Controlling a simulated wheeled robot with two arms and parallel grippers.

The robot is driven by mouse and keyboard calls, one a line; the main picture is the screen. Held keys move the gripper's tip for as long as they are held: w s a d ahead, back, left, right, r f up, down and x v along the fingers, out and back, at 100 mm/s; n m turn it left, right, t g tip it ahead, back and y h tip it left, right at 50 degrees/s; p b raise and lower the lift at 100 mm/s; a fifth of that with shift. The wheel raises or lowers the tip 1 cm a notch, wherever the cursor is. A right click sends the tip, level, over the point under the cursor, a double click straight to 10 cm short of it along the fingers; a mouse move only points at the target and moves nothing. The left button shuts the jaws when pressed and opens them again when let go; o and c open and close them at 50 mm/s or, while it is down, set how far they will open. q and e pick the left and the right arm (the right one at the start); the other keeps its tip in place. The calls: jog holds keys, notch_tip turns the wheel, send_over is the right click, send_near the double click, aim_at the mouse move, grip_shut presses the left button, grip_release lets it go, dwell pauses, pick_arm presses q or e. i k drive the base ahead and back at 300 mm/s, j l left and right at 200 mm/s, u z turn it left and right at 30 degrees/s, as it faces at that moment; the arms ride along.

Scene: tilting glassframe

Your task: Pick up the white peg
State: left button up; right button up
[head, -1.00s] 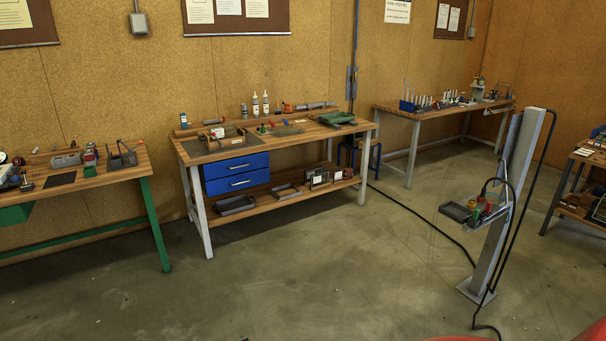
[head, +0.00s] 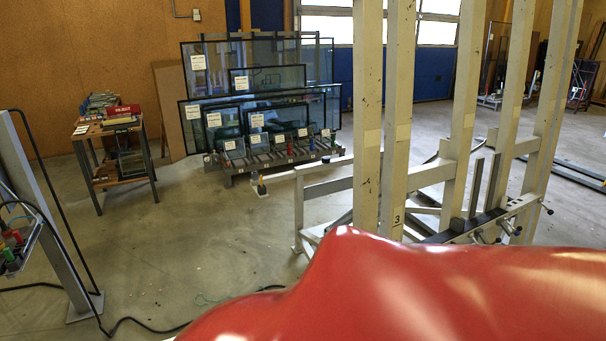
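I cannot make out a white peg in the head view. Neither of my grippers is in view. The lower right of the view is blocked, so the floor there is hidden. A tall pale steel frame (head: 368,130) with several uprights stands at the centre right. A dark clamp bar with handles (head: 470,228) runs across its lower part.
A rack of dark-framed glass panes (head: 262,120) stands at the back. A small wooden table (head: 118,126) with tools is at the left. A grey post (head: 45,210) with a black cable stands at the left edge. The floor between (head: 190,240) is mostly clear.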

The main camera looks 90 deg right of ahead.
aim_at(505, 199)
jog(key=k+l+z, duration=0.15)
jog(key=z, duration=0.35)
jog(key=k+l+z, duration=0.15)
jog(key=z, duration=0.3)
jog(key=k+l+z, duration=0.1)
jog(key=l+z, duration=0.55)
jog(key=z, duration=0.35)
jog(key=l+z, duration=0.45)
jog(key=i+l+z, duration=0.1)
jog(key=l, duration=0.35)
jog(key=i+l+z, duration=0.15)
jog(key=l, duration=0.3)
jog(key=l+z, duration=0.1)
jog(key=l, duration=0.35)
jog(key=i+l+z, duration=0.1)
jog(key=l, duration=0.3)
jog(key=i+l+z, duration=0.15)
jog(key=l, duration=0.25)
jog(key=i, duration=0.1)
